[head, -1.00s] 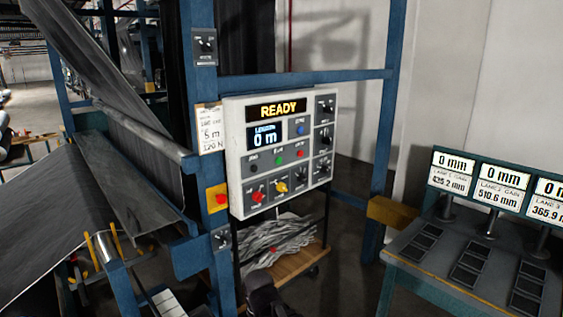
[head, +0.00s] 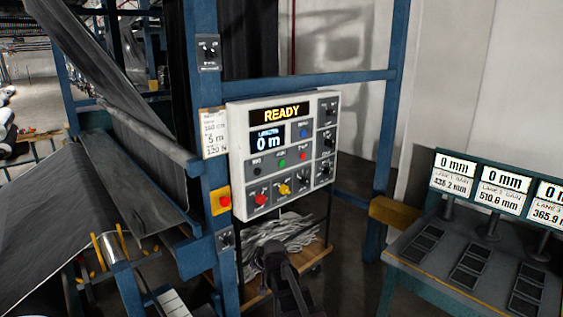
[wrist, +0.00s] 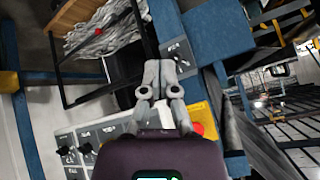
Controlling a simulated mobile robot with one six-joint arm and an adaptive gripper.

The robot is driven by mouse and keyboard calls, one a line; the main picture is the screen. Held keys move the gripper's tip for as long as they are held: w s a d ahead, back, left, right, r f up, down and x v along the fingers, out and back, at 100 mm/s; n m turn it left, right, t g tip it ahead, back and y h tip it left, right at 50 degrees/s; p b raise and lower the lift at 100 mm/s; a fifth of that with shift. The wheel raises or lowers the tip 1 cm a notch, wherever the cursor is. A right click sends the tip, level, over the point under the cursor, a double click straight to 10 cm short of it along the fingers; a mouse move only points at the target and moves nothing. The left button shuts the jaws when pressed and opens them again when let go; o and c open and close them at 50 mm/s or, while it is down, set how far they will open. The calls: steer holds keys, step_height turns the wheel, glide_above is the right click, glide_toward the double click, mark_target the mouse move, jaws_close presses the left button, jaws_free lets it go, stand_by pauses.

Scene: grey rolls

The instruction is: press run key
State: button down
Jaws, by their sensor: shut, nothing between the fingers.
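My gripper (head: 268,248) is below the panel and apart from the keys. In the wrist view my gripper (wrist: 162,68) is shut and empty. There the panel (wrist: 75,150) shows in part at lower left, with the keys hidden.
A red mushroom button on a yellow box (head: 213,200) sits left of the panel. A knob box (head: 225,240) is below it on the blue post. A cart of grey strips (head: 312,262) stands behind my gripper. A bench with displays (head: 460,240) is at right.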

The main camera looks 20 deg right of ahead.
steer(key=w+d+r+m+t+h+p, duration=0.1)
steer(key=w+d+r+m+t+p, duration=0.1)
steer(key=w+d+r+t, duration=0.5)
steer(key=m+t+h+p, duration=0.2)
steer(key=m+h, duration=0.3)
glide_toward(282, 163)
step_height(282, 163, down, 6)
steer(key=s+a, duration=0.2)
steer(key=s, duration=0.1)
steer(key=d+r+m+h, duration=0.3)
steer(key=d+r+h, duration=0.1)
steer(key=d, duration=0.4)
steer(key=shift+w+d+r+m+t+p, duration=0.2)
steer(key=shift+w+r+m+t+p, duration=0.1)
steer(key=shift+w+r+t+p, duration=0.15)
steer(key=shift+w+a, duration=0.1)
steer(key=shift+w+a, duration=0.5)
steer(key=shift+w, duration=0.85)
steer(key=shift+w+a, duration=0.5)
steer(key=shift+w, duration=0.8)
steer(key=shift+w+a, duration=0.5)
steer(key=shift+w, duration=0.85)
steer(key=shift+w, duration=0.2)
steer(key=shift+w+a, duration=0.1)
steer(key=shift+w, duration=0.2)
